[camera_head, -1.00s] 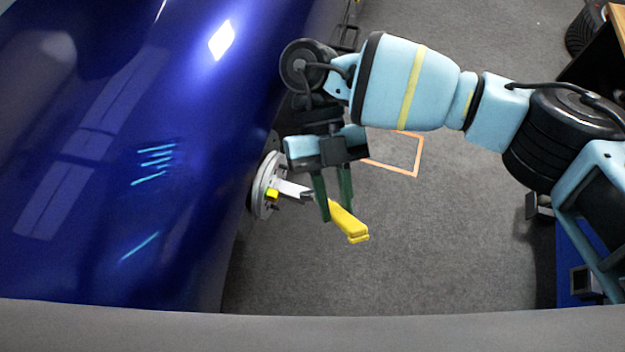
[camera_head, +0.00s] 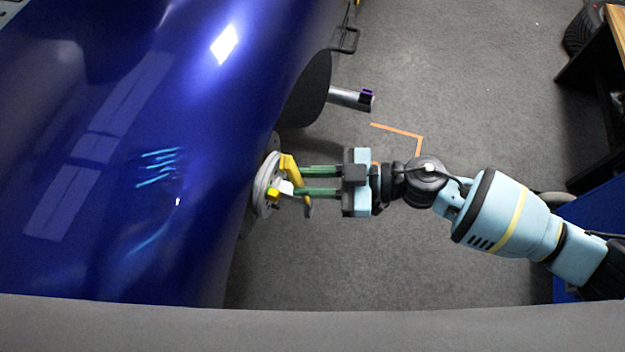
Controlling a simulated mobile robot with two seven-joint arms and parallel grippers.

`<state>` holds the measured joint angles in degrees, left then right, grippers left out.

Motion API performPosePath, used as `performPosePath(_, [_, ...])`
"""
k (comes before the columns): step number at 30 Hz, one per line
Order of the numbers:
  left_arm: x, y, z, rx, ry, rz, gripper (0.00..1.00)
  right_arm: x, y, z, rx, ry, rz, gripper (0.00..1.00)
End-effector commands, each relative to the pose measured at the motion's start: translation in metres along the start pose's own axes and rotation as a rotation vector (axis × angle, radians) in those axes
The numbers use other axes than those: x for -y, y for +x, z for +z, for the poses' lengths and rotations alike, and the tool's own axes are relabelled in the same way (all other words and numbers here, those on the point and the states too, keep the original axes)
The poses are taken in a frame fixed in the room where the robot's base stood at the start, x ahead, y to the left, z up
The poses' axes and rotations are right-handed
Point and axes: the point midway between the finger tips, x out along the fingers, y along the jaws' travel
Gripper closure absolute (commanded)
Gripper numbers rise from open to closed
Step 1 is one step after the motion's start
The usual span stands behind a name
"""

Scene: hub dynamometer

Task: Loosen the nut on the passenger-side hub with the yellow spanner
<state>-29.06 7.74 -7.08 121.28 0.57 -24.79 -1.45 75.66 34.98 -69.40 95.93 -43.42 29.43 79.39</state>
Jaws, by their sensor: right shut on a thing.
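The passenger-side hub (camera_head: 263,186) is a grey disc on the side of the blue car, left of centre. A small yellow piece (camera_head: 273,195) shows on its face, with a pale metal part beside it. I cannot tell which part is the nut. The yellow spanner (camera_head: 291,168) is right in front of the hub, partly hidden by the fingers. Whether its head sits on the nut is not clear. My right gripper (camera_head: 299,181) comes in from the right, pointing at the hub, with its green fingers shut on the spanner. My left gripper is not in view.
The blue car body (camera_head: 130,150) fills the left. A metal cylinder with a purple end (camera_head: 352,98) juts from the car above the hub. Orange tape (camera_head: 398,130) marks the floor. A bench and tyre stand at the upper right. Grey floor below my arm is clear.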

Motion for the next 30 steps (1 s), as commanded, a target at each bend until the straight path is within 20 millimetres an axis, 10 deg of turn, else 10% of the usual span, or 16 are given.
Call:
performPosePath(13, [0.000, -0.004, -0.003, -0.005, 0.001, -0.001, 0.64, -0.011, 0.004, 0.040, -0.105, 0.015, 0.250, 1.00])
performPosePath(30, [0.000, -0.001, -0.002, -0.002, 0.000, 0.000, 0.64, -0.013, 0.007, 0.043, -0.111, 0.013, 0.262, 1.00])
